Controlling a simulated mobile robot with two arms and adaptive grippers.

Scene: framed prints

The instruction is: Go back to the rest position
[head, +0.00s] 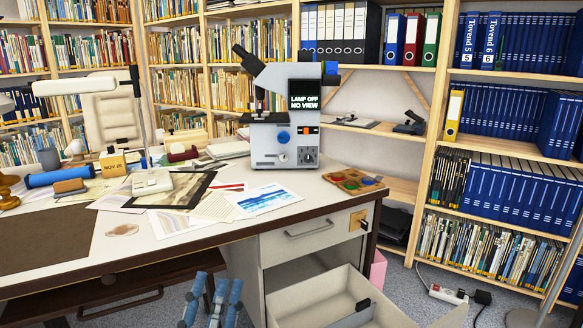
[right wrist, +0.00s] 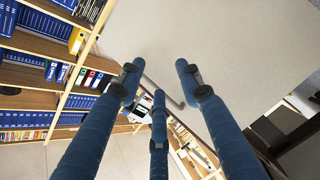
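My right gripper (right wrist: 158,78) fills the middle of the right wrist view. Its three blue fingers are spread apart and hold nothing. A large pale grey surface (right wrist: 235,45) with a handle lies beyond the fingertips.
The desk (head: 185,240) bears a microscope (head: 283,130), a lamp (head: 150,180), papers and prints. A lower drawer (head: 290,305) stands pulled out, with a small dark object inside. Bookshelves (head: 437,150) line the back and right. A power strip (head: 447,293) lies on the floor.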

